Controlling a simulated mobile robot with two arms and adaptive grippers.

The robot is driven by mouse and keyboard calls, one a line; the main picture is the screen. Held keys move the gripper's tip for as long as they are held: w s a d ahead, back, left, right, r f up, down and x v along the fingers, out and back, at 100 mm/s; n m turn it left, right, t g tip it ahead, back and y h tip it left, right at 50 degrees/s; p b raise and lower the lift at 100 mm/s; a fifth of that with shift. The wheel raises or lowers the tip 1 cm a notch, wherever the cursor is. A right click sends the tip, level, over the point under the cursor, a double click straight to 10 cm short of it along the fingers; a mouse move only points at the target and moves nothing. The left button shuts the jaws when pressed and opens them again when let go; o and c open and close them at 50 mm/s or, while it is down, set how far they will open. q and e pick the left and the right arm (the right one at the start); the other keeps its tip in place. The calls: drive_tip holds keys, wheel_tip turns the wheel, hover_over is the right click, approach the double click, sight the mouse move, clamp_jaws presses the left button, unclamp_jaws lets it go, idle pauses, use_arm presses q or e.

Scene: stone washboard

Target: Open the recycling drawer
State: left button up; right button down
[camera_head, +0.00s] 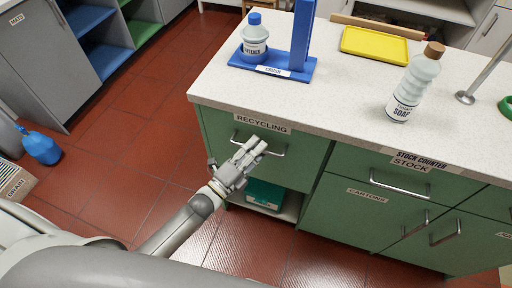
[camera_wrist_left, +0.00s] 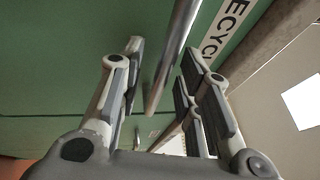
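The recycling drawer (camera_head: 304,155) is a green front at the left end of the counter, under a white RECYCLING label, and it looks closed. Its silver bar handle (camera_head: 276,152) runs across the front. My left gripper (camera_head: 256,148) is at the handle, over its middle in the head view. In the left wrist view the fingers (camera_wrist_left: 157,75) are spread apart, with the handle bar (camera_wrist_left: 172,55) between them and a gap on each side. The drawer's green face (camera_wrist_left: 60,60) lies beyond, with part of the label visible. My right gripper is in neither view.
The speckled counter top (camera_head: 335,100) holds a white bottle with blue cap (camera_head: 255,38) on a blue stand, a yellow tray (camera_head: 374,45) and a soap bottle (camera_head: 414,85). An open shelf with a teal box (camera_head: 264,195) lies below the drawer.

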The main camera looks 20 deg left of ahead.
use_arm(q)
drive_tip(key=shift+w, duration=0.1)
drive_tip(key=shift+c, duration=0.5)
clamp_jaws()
